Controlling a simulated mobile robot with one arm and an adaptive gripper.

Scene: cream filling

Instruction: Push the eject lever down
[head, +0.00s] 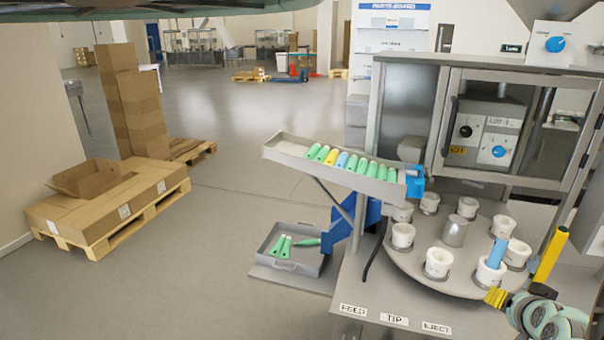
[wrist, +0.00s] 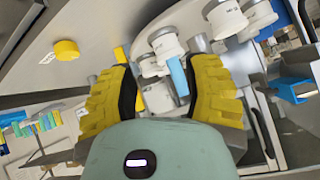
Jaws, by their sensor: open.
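My gripper (head: 525,268) is at the right of the head view, beside the turntable's right front. In the wrist view its ribbed yellow fingers (wrist: 164,78) stand apart, with nothing held. A white cup with a blue tube (wrist: 177,76) shows beyond and between them; the tube also shows in the head view (head: 498,252). The EJECT label (head: 436,328) is on the bench's front edge, right of TIP (head: 394,319) and FEED (head: 352,309). No lever shows clearly by them there. The wrist view shows a yellow knob (wrist: 67,50) left of my fingers, apart from them; I cannot tell which lever it tops.
The turntable (head: 455,278) carries several white cups close to my gripper. A sloped tray (head: 290,148) of mostly green tubes stands left of it, above a lower bin (head: 290,266). A glazed machine cabinet (head: 405,110) stands behind. Floor on the left is free before the pallet (head: 100,235).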

